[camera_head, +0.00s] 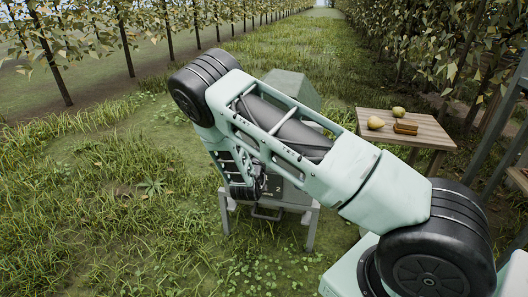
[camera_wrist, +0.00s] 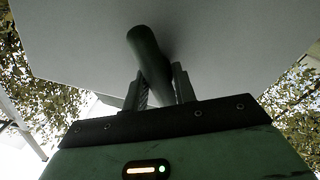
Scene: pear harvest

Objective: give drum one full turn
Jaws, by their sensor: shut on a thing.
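The drum (camera_head: 296,84) is a pale green, faceted body on a grey legged stand (camera_head: 312,228); my arm hides most of it in the head view. In the wrist view a broad grey surface (camera_wrist: 230,45), perhaps part of the drum or its stand, fills the top. A dark green rounded handle (camera_wrist: 148,52) stands out in front of it. My gripper (camera_wrist: 160,88) is shut on this handle, with one finger on each side. How the handle joins the drum is not clear.
Dark rails stand at the right edge. Tree rows line both sides; the grass at left is open.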

